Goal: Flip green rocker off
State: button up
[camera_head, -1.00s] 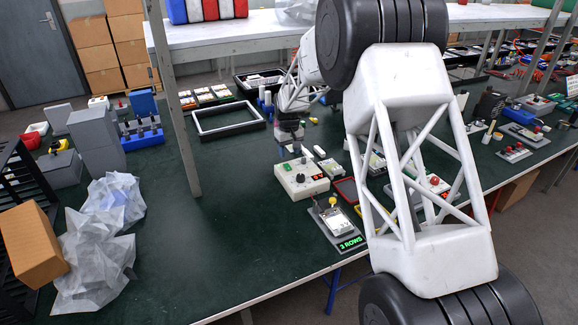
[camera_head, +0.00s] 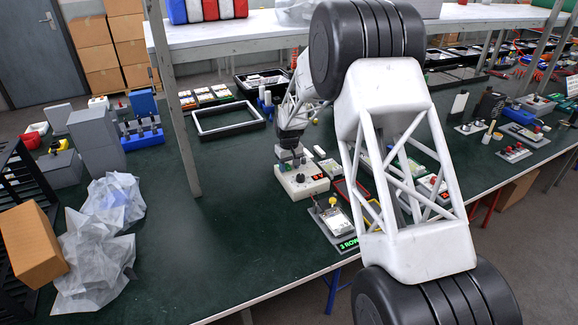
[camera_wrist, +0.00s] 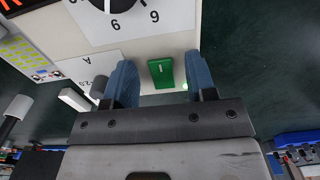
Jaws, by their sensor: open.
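The green rocker (camera_wrist: 161,72) is a small green switch with a white mark, set in the pale face of a control box (camera_wrist: 185,45). In the wrist view it lies between and just beyond the two blue fingertips of my gripper (camera_wrist: 158,82). The gripper is open, with nothing held. A small green light shows beside the right fingertip. In the head view my gripper (camera_head: 291,157) is over the back of the white box (camera_head: 303,183); the rocker is hidden there.
A black dial (camera_wrist: 112,5) with numbers sits on the same panel. A grey stand with a yellow knob (camera_head: 332,200) is close in front of the box.

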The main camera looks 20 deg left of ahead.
jog(key=shift+c, duration=0.5)
jog(key=c, duration=0.8)
jog(key=shift+w+a+r+g+h, duration=0.1)
jog(key=shift+w+g+h, duration=0.05)
jog(key=shift+g+h, duration=0.35)
jog(key=shift+w+a+g+h, duration=0.1)
jog(key=shift+g+h, duration=0.4)
jog(key=o, duration=0.9)
